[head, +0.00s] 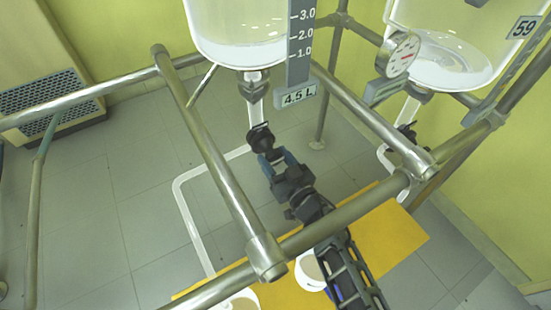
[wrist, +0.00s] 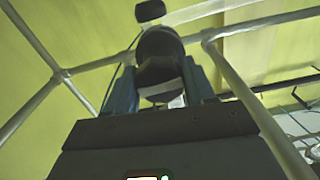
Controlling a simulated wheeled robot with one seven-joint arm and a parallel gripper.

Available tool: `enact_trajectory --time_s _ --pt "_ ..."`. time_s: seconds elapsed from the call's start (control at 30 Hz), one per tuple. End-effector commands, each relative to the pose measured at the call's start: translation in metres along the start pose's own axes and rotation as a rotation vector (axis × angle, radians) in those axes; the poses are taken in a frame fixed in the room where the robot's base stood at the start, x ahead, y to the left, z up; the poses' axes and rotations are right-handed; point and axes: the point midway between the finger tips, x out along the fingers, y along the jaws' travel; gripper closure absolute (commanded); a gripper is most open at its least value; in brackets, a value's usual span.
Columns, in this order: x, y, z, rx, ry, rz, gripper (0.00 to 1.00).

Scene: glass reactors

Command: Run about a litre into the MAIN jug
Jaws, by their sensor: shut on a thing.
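A glass reactor vessel (head: 240,45) hangs at the top middle in the head view. Its scale strip (head: 299,50) reads 1.0 to 3.0, with a 4.5 L plate (head: 297,96) below. Under its outlet is a black valve handle (head: 260,136). My gripper (head: 276,160) reaches up to the handle. In the wrist view the blue fingers (wrist: 162,85) stand either side of the dark handle (wrist: 159,46), shut on it. Two white jugs, one (head: 310,272) partly behind my arm and one (head: 240,302) cut by the frame, stand low down. No MAIN label is readable.
A second vessel (head: 445,60) with a dial gauge (head: 398,54) hangs at the right, its plate reading 59. Metal frame rails (head: 205,150) cross close to my arm. A yellow surface (head: 385,240) lies below. Grey tiled floor (head: 110,210) is open at the left.

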Motion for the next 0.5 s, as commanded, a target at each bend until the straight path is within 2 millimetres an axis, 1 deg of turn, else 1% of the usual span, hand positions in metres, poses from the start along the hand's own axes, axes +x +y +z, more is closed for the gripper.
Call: enact_trajectory --time_s 0.27,0.5 --pt "-0.0003 0.0007 0.0002 -0.142 0.000 0.001 0.76" --pt "-0.0003 0.0011 0.0003 -0.358 0.000 0.001 0.76"
